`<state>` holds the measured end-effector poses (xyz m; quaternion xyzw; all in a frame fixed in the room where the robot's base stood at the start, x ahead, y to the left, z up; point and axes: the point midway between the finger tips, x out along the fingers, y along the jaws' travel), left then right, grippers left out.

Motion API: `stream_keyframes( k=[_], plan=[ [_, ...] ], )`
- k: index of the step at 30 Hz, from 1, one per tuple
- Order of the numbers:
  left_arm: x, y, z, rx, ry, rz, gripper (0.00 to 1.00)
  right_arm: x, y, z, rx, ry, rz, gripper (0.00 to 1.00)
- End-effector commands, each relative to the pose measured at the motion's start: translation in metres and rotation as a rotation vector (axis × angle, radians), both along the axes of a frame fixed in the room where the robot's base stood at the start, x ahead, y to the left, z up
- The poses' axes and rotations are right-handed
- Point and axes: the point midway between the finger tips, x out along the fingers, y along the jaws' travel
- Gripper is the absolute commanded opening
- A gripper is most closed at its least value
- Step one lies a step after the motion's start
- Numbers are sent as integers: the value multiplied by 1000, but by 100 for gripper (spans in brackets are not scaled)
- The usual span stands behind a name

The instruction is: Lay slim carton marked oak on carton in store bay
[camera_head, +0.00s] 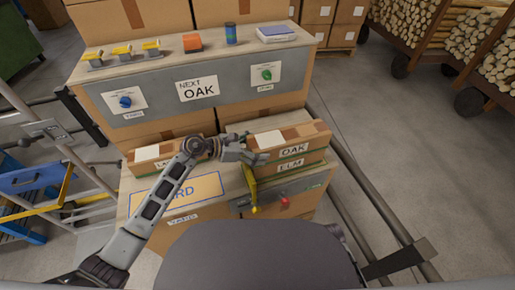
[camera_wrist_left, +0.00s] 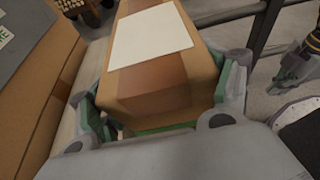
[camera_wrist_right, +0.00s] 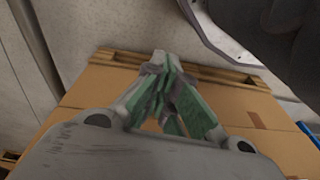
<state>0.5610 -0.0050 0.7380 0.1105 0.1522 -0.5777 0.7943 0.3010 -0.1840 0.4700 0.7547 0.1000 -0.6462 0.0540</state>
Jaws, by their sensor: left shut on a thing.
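The slim carton marked OAK (camera_head: 305,138) lies level at the right of the low shelf, with a white sheet on its top. It is directly over a carton marked ELM (camera_head: 312,160); I cannot tell whether they touch. My left gripper (camera_head: 252,153) is shut on the left end of the oak carton. In the left wrist view the held carton (camera_wrist_left: 150,88) sits between the fingers, with its white sheet and brown tape showing. My right gripper (camera_wrist_right: 170,95) shows in the right wrist view, shut and empty, with its green pads together.
Another carton (camera_head: 150,153) with a white sheet lies left of the gripper. Rails (camera_head: 370,200) run along the right.

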Motion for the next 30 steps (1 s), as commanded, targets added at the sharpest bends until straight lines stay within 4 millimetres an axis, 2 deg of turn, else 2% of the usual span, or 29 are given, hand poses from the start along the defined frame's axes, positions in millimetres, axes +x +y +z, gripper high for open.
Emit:
stream_keyframes(
  k=[1,5,6,22,30],
  plan=[
    [0,0,-1,0,0,0,82,1,0,1,0,-2,0,0],
    [0,0,0,0,0,0,99,3,0,3,1,-7,1,0],
    [0,0,0,0,0,0,100,3,0,4,2,-9,1,0],
    [0,0,3,0,0,-1,100,3,0,4,-1,-6,0,0],
    [-5,19,9,2,0,1,100,-1,-2,-3,-5,8,1,0]
  ],
)
